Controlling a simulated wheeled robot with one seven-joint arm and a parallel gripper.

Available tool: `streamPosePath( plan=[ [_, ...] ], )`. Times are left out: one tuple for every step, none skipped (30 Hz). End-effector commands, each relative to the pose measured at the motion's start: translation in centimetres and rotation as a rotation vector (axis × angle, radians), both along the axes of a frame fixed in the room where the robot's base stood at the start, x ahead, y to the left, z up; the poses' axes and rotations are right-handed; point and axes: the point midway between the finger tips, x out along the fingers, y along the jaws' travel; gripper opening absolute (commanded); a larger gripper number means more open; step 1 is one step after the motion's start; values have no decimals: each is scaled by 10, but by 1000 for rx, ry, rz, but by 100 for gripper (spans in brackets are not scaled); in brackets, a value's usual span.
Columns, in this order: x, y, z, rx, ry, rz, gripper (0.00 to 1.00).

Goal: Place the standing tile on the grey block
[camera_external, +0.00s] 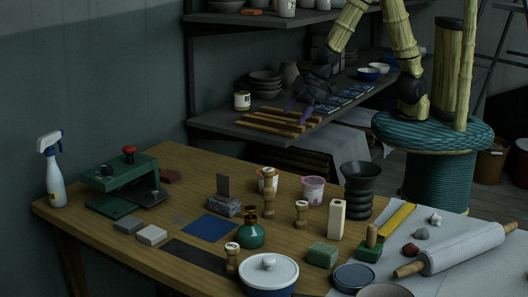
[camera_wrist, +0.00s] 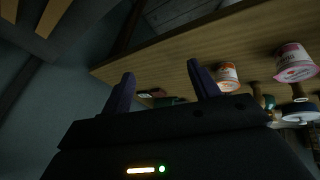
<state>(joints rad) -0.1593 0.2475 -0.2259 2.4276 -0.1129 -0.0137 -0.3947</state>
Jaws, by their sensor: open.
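My gripper (camera_external: 298,112) is high beyond the table's back edge, in front of the shelf and well away from the tile. In the wrist view its two purple fingers (camera_wrist: 160,72) are spread with nothing held between them. I cannot make out the tile there.
A green press (camera_external: 125,175) and spray bottle (camera_external: 52,170) stand left. A blue mat (camera_external: 209,228), green bottle (camera_external: 251,233) and wooden stamps surround the tile. Cups (camera_external: 313,190), a black vase (camera_external: 359,190) and a rolling pin (camera_external: 455,253) crowd the right. Shelf boards (camera_external: 278,122) are near my gripper.

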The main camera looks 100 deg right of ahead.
Motion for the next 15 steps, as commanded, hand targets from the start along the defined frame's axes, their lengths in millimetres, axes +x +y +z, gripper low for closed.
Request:
streamPosePath(
  plan=[
    [-22,5,7,61,37,-84,61],
    [-36,8,10,96,64,-137,61],
    [-53,12,14,136,101,-202,61],
    [-65,16,16,161,126,-248,61],
    [-76,18,18,182,148,-290,61],
    [-89,21,20,202,175,-335,61],
    [-97,23,21,215,191,-363,61],
    [-103,25,22,224,205,-387,61],
    [-109,27,23,233,218,-408,61],
    [-111,27,23,235,224,-419,61],
    [-113,28,23,238,229,-426,61],
    [-114,28,23,238,232,-430,61],
    [-114,28,22,239,232,-431,61],
    [-114,28,22,238,232,-430,61],
    [-114,28,22,238,232,-429,61]
  ],
)
